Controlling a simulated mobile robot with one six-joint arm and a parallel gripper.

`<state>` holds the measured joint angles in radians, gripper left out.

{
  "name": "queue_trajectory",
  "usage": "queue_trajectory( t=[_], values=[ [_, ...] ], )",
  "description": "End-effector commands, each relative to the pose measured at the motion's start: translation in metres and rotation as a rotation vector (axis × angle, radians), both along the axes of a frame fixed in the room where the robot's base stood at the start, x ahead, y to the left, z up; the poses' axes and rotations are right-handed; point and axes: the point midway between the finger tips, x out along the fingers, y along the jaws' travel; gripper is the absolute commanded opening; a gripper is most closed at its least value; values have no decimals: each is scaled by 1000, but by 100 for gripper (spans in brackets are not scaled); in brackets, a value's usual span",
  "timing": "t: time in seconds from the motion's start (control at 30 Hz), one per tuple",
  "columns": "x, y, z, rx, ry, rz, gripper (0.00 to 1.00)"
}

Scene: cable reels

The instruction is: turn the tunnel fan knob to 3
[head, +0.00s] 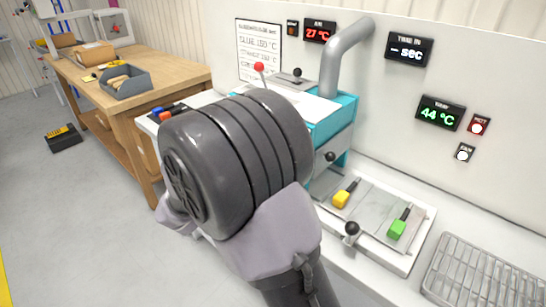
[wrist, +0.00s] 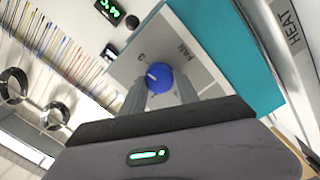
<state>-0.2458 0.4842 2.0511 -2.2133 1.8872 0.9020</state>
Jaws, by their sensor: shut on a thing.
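The blue fan knob (wrist: 158,77) sits on a light grey panel (wrist: 195,62) marked FAN, on the teal tunnel housing (wrist: 245,65). A short white mark on the knob points towards the picture's left. Scale numbers around the knob are too small to read. My gripper (wrist: 160,86) is shut on the knob, one finger on each side of it. In the head view my dark arm hides my gripper and the fan knob, while the teal tunnel (head: 337,118) shows behind the arm.
A grey pipe (head: 338,62) rises from the tunnel. Displays on the wall include a green one reading 44 °C (head: 440,113). A wooden bench (head: 180,82) stands left.

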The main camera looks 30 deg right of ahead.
Motion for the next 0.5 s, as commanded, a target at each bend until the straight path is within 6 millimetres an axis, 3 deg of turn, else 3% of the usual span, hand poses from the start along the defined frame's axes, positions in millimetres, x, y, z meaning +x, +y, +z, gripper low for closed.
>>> queue_trajectory(
  t=[0.5],
  values=[
    [0, 0, 1, 50, -138, 1, 0]
  ],
)
